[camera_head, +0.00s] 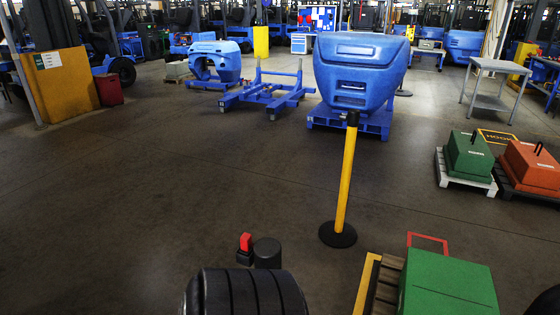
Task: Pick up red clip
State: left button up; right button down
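A small red piece (245,242) sits on a black block beside a short black cylinder, low in the head view and left of the yellow post. I cannot tell whether it is the red clip or a part of my own body. A thin red outline (428,241) shows behind the near green block (447,285); whether it is a loose object or a floor marking is unclear. No other clip is clearly visible. Neither of my grippers is in view.
A yellow post (345,180) on a round black base stands ahead. A large blue counterweight (360,70) rests on a blue stand behind it. Green (468,157) and orange (531,168) blocks sit on pallets at right. The floor at left and centre is clear.

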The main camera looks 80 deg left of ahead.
aim_at(246, 240)
jog(key=u, duration=2.65)
